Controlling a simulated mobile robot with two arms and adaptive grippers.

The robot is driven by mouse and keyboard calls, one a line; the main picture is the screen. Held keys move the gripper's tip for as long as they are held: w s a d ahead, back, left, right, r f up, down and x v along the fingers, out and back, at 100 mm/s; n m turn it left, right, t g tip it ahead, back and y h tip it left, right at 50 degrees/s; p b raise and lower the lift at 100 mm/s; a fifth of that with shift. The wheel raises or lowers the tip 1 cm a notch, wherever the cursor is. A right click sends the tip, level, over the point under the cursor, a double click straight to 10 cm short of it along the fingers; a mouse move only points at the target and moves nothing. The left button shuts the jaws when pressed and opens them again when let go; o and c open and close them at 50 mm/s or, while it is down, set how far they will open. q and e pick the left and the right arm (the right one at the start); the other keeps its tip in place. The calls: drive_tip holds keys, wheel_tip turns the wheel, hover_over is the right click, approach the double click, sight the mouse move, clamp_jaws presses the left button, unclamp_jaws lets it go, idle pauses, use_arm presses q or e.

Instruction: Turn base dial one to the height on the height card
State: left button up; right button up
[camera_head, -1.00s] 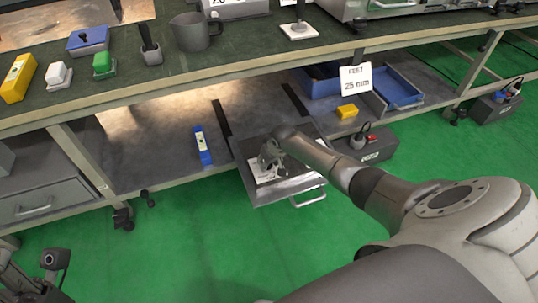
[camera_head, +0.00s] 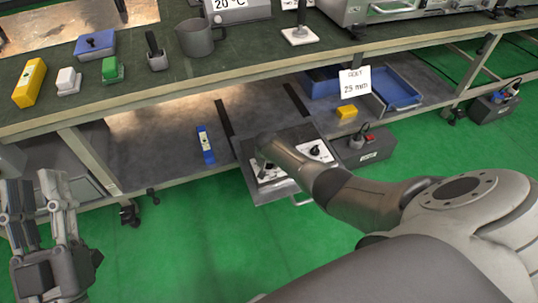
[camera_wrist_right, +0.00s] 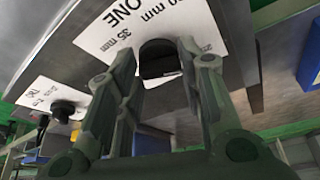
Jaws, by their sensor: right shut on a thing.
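The height card (camera_head: 355,82) stands on the lower shelf and reads "FEET 25 mm". Base dial one is a black knob (camera_wrist_right: 160,66) on a white scale plate (camera_wrist_right: 108,32) marked ONE, with mm figures including 35 mm. My right gripper (camera_wrist_right: 163,58) is shut on this knob, a finger on each side. The knob's pointer cannot be made out. A second dial (camera_head: 316,150) on its own white plate is beside it; it also shows in the wrist view (camera_wrist_right: 63,110). My left gripper (camera_head: 36,184) is open and empty at the left.
The dials sit on a grey pulled-out panel (camera_head: 245,172) with a front handle. A dark box (camera_head: 366,150) with a red switch stands right of it. A blue and yellow level-like tool (camera_head: 206,145) and a yellow block (camera_head: 347,111) lie on the shelf. The bench edge overhangs above.

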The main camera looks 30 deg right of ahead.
drive_tip(key=shift+s+a+f+m+g, duration=0.1)
drive_tip(key=shift+a+f+m+g, duration=0.15)
drive_tip(key=shift+m, duration=0.55)
drive_tip(key=shift+m+g+h+b, duration=0.25)
drive_tip(key=shift+m+h+b, duration=0.2)
drive_tip(key=shift+m, duration=0.45)
use_arm(q)
drive_tip(key=shift+s+a+r+t+h, duration=0.2)
drive_tip(key=shift+s+r+t+h, duration=0.4)
drive_tip(key=shift+s+r+t, duration=1.1)
use_arm(e)
drive_tip(key=shift+m, duration=0.5)
use_arm(q)
drive_tip(key=shift+s+r, duration=0.1)
drive_tip(key=shift+r, duration=0.1)
use_arm(e)
drive_tip(key=o, duration=1)
drive_tip(key=shift+f, duration=0.15)
drive_tip(key=shift+o, duration=0.2)
drive_tip(key=shift+d+r, duration=0.1)
drive_tip(key=shift+r, duration=0.1)
drive_tip(key=shift+w, duration=0.2)
drive_tip(key=shift+r, duration=0.1)
